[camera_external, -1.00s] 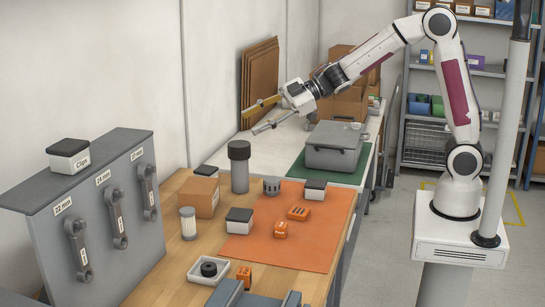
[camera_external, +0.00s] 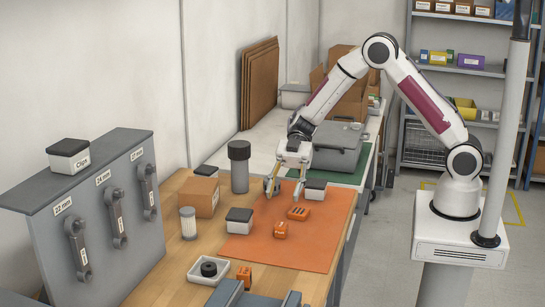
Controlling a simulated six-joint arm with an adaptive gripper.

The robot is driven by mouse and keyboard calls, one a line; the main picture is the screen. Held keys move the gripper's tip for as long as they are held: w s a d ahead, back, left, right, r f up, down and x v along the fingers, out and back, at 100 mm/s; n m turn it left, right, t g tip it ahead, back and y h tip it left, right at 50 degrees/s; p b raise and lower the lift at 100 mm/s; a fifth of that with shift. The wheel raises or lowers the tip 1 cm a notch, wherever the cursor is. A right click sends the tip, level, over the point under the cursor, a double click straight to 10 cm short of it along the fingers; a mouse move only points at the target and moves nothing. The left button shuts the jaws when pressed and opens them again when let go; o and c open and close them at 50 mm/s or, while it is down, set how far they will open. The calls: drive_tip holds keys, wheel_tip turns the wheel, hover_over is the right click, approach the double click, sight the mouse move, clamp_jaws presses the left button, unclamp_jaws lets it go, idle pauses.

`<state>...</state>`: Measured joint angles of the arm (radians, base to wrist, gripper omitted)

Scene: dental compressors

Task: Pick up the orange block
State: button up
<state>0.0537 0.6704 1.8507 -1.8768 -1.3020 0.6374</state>
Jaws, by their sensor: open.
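Several small orange blocks are in view. One orange block (camera_external: 298,213) with dark slots lies on the orange mat (camera_external: 255,252). A second orange block (camera_external: 280,230) lies on the mat just in front of it. A third orange block (camera_external: 244,276) is near the front edge of the workbench. I cannot tell which one the task names. My gripper (camera_external: 284,190) is open and points down above the back part of the mat, behind the slotted block. Nothing shows between its fingers. The dark round part at the back of the mat is largely hidden by the gripper.
Black-and-white boxes stand on the mat at left (camera_external: 239,221) and back right (camera_external: 315,189). A cardboard box (camera_external: 201,196), a dark cylinder (camera_external: 239,168), a white filter (camera_external: 188,223) and a white tray (camera_external: 208,271) stand left of the mat. A grey case (camera_external: 338,147) is behind.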

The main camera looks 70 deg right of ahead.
sight(281, 225)
drive_tip(key=shift+s+f, duration=0.1)
drive_tip(key=shift+s, duration=0.05)
drive_tip(key=shift+f, duration=1.75)
drive_tip(key=shift+f, duration=1.9)
drive_tip(key=shift+x, duration=1)
drive_tip(key=shift+a, duration=0.5)
